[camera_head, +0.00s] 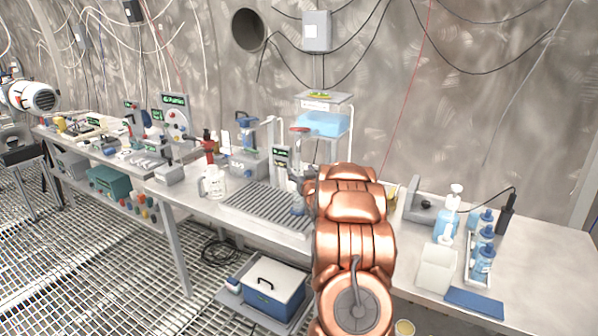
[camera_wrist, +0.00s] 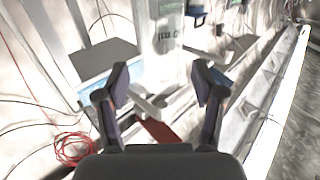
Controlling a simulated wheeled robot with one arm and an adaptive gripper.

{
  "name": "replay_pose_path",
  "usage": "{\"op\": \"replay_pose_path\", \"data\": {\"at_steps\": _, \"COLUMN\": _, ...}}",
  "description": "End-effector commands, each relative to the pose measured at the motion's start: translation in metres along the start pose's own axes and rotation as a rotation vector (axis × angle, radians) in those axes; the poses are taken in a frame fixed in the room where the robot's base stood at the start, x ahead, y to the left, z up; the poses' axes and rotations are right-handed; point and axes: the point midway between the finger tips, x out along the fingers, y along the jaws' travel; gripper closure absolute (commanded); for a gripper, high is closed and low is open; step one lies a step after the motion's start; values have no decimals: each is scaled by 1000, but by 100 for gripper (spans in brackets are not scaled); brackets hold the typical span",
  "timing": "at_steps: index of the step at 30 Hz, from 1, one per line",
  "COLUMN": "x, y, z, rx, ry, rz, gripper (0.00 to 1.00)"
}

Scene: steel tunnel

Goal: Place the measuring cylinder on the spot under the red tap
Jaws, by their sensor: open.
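A clear, narrow vessel with a bluish base, which looks like the measuring cylinder (camera_head: 298,207), stands on the grey slatted drain tray (camera_head: 262,212), just left of my arm. A red-handled tap (camera_head: 300,130) is above it. My arm hides part of this area, so I cannot tell whether the vessel is exactly under the tap. My gripper (camera_wrist: 162,80) is open in the wrist view, fingers apart with nothing clearly held between them. A red part (camera_wrist: 160,130) shows beyond and below the fingertips. In the head view my gripper is mostly hidden behind my arm.
A blue tank (camera_head: 323,123) is on a stand behind. Right of my arm are a pump bottle (camera_head: 451,208), several blue bottles (camera_head: 483,250) and a blue pad (camera_head: 474,302).

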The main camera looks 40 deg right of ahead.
Motion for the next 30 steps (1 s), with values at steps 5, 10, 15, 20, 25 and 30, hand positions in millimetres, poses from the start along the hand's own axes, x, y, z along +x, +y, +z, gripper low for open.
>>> {"op": "replay_pose_path", "data": {"at_steps": 5, "x": -24, "y": 0, "z": 2, "rx": 0, "ry": -2, "rz": 0, "gripper": 32}}
{"op": "replay_pose_path", "data": {"at_steps": 10, "x": -45, "y": 0, "z": 2, "rx": 0, "ry": 0, "rz": 0, "gripper": 32}}
{"op": "replay_pose_path", "data": {"at_steps": 15, "x": -67, "y": 0, "z": 0, "rx": 0, "ry": 0, "rz": 1, "gripper": 32}}
{"op": "replay_pose_path", "data": {"at_steps": 20, "x": -83, "y": 0, "z": 2, "rx": 0, "ry": -1, "rz": 0, "gripper": 32}}
{"op": "replay_pose_path", "data": {"at_steps": 25, "x": -92, "y": 0, "z": 0, "rx": -1, "ry": 2, "rz": -1, "gripper": 32}}
{"op": "replay_pose_path", "data": {"at_steps": 30, "x": -94, "y": -1, "z": 0, "rx": -1, "ry": 2, "rz": -1, "gripper": 32}}
